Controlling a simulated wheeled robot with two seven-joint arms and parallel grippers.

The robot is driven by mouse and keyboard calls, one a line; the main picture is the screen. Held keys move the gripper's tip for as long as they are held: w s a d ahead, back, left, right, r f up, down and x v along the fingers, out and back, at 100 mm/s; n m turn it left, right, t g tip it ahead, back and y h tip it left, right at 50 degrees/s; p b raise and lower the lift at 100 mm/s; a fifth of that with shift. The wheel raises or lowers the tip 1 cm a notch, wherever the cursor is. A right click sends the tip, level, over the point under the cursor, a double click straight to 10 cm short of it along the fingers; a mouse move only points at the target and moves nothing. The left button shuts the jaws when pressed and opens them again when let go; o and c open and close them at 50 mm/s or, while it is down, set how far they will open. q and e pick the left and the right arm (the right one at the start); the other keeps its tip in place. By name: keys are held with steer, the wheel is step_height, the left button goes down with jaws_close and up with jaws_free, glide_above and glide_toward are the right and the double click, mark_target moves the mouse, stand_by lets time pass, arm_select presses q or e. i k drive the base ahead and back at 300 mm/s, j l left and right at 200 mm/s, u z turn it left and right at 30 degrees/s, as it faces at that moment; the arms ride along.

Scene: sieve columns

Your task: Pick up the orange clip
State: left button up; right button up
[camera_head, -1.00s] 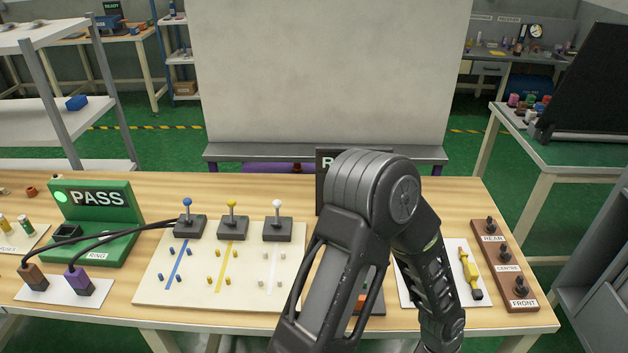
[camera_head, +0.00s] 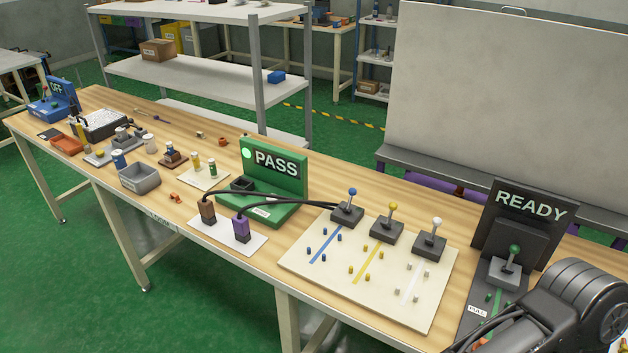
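A small orange piece (camera_head: 176,197), which looks like the orange clip, lies on the wooden bench near its front edge. It sits just right of the grey open bin (camera_head: 139,181) and left of the white card with the brown and purple plugs. It is too small to make out its shape well. One of my arms shows at the bottom right, in front of the READY station, far from the orange piece. Its gripper is out of the picture. My other gripper is not in view either.
An orange tray (camera_head: 66,145) and several small parts lie to the left. Bare bench surrounds the orange piece.

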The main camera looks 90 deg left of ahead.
mark_target(173, 195)
steer(key=u, duration=3.8)
steer(key=i+l, duration=0.15)
steer(key=i, duration=0.25)
steer(key=j+z, duration=0.1)
steer(key=z, duration=0.3)
steer(key=i+j+z, duration=0.1)
steer(key=z, duration=0.25)
steer(key=j+z, duration=0.25)
steer(key=z, duration=0.15)
steer(key=j+z, duration=0.15)
steer(key=z, duration=0.2)
steer(key=j+z, duration=0.2)
steer(key=j, duration=0.45)
steer(key=k+j+z, duration=0.15)
steer(key=j, duration=0.55)
steer(key=j+z, duration=0.2)
steer(key=j, duration=0.45)
steer(key=i, duration=0.25)
